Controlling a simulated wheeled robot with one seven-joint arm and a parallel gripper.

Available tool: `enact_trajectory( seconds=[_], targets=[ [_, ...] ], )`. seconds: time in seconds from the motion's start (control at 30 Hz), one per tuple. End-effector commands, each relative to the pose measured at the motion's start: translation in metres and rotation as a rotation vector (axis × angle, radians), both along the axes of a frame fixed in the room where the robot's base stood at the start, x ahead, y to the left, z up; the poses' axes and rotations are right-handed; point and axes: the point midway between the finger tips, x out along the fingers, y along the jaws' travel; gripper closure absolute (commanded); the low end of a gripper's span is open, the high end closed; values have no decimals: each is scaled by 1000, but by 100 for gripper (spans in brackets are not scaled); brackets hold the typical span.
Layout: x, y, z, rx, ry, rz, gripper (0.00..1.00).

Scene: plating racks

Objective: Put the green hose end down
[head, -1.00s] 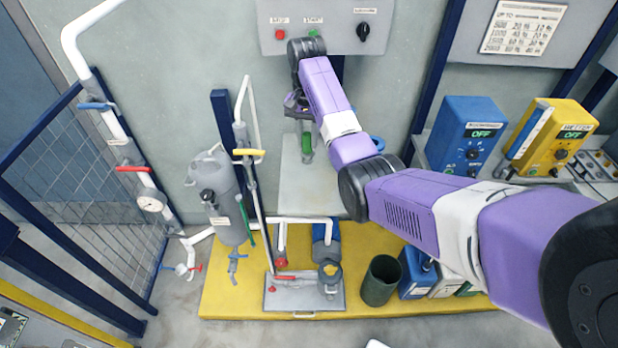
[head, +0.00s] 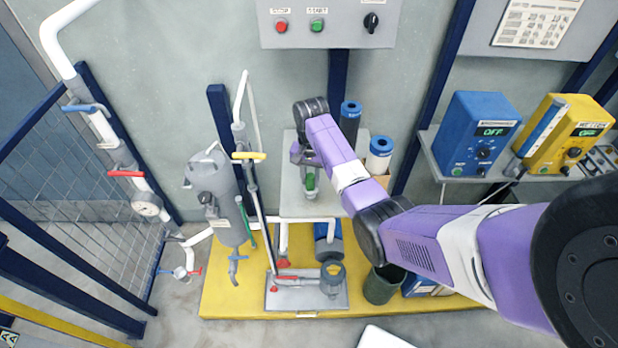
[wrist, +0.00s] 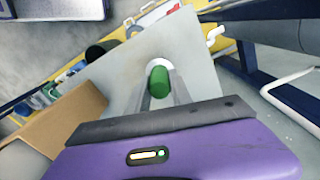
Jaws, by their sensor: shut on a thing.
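The green hose end (head: 310,183) hangs below my gripper (head: 307,168) in the head view, over the pale grey shelf (head: 322,205). In the wrist view the green hose end (wrist: 160,88) sits between my two grey fingers (wrist: 160,98), which are shut on it. A white ring (wrist: 158,64) shows around its far end, against the grey shelf plate (wrist: 120,75). I cannot tell whether the hose end touches the shelf. My wrist hides part of the gripper in the head view.
A grey tank (head: 225,205) and a pipe with a yellow handle (head: 249,155) are at left. A dark green bucket (head: 381,287) stands on the yellow platform (head: 235,290) below. Blue (head: 478,135) and yellow (head: 562,137) control boxes are at right.

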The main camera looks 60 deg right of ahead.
Motion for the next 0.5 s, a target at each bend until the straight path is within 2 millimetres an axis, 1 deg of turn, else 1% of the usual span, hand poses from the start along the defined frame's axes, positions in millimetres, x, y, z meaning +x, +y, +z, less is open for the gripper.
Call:
enact_trajectory(
  seconds=[0.03,0.27,0.4,0.43,0.5],
  targets=[
    [-2,1,-7,0,0,-1,100],
    [-2,2,-7,-1,0,-1,100],
    [-2,2,-10,0,0,-1,100],
    [-2,2,-10,0,0,-1,72],
    [-2,2,-9,0,0,-1,58]
  ],
)
